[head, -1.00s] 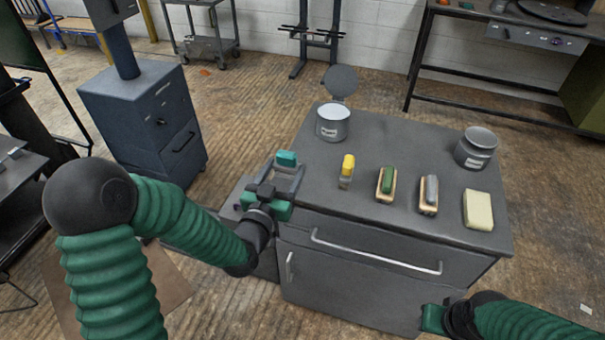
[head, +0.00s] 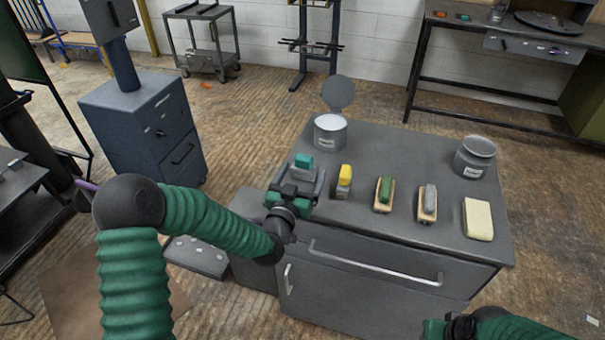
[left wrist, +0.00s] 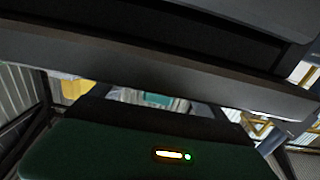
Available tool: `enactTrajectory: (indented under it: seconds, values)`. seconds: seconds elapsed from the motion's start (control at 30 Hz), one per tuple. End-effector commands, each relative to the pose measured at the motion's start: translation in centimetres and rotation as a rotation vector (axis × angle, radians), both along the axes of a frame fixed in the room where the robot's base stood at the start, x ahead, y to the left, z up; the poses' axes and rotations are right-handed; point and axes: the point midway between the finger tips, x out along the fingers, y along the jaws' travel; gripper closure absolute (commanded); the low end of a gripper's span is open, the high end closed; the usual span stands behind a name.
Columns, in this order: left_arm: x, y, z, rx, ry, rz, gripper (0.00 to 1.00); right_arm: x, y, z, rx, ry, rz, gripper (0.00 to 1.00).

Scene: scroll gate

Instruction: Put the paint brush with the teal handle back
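The paint brush with the teal handle (head: 303,160) is at the left edge of the grey cabinet top, between the fingers of my left gripper (head: 302,178). The gripper appears shut on its grey lower part; whether the brush touches the top is unclear. In the left wrist view the teal handle (left wrist: 155,99) shows small beyond the dark fingers. To its right stand a yellow-handled brush (head: 345,174), a green one (head: 385,188) and a grey one (head: 429,195). My right gripper (head: 436,329) shows only partly at the bottom edge; its fingers are out of view.
An open paint can (head: 330,134) with a raised lid stands behind the brush, and a grey can (head: 475,158) stands at the right. A cream block (head: 478,219) lies at the front right. The middle of the cabinet top (head: 400,150) is clear.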

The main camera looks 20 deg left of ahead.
Motion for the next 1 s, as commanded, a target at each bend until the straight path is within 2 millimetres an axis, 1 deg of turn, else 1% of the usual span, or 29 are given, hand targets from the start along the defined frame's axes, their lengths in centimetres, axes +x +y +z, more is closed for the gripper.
enactTrajectory:
  seconds: [0.27, 0.37, 0.47, 0.6, 0.7, 0.73, 0.8, 0.9, 1.0]
  values:
    - [-0.1, 0.0, 0.1, 0.001, -0.001, 0.0, 0.15, 0.0, 0.0, 0.0, 0.0, 0.0, 0.0, 0.67]
    - [-1.0, 0.0, 0.1, 0.002, -0.001, 0.0, 0.15, 0.0, 0.0, 0.1, 0.0, 0.0, 0.0, 0.67]
    - [-3.1, 0.1, 0.1, 0.003, 0.001, -0.001, 0.15, 0.0, 0.0, 0.3, 0.0, 0.0, 0.0, 0.67]
    - [-6.9, 0.2, 0.0, 0.002, 0.001, -0.002, 0.15, 0.0, 0.0, 0.4, 0.0, 0.0, 0.0, 0.67]
    - [-9.3, 0.3, 0.0, 0.002, 0.0, -0.001, 0.15, 0.0, 0.0, 0.4, 0.0, 0.0, 0.0, 0.67]
    - [-9.8, 0.3, 0.0, 0.002, 0.0, -0.001, 0.15, 0.0, 0.0, 0.4, 0.0, 0.0, 0.0, 0.67]
    - [-10.9, 0.4, 0.4, 0.0, 0.003, 0.0, 0.15, 0.0, 0.0, 1.7, 0.0, 0.0, 0.0, 0.67]
    - [-11.8, 0.4, 0.2, 0.0, 0.001, 0.0, 0.15, 0.0, 0.0, 2.0, 0.0, 0.0, 0.0, 0.67]
    - [-12.0, 0.4, 0.0, 0.0, -0.001, 0.001, 0.15, 0.0, 0.0, 1.9, 0.0, 0.0, 0.0, 0.67]
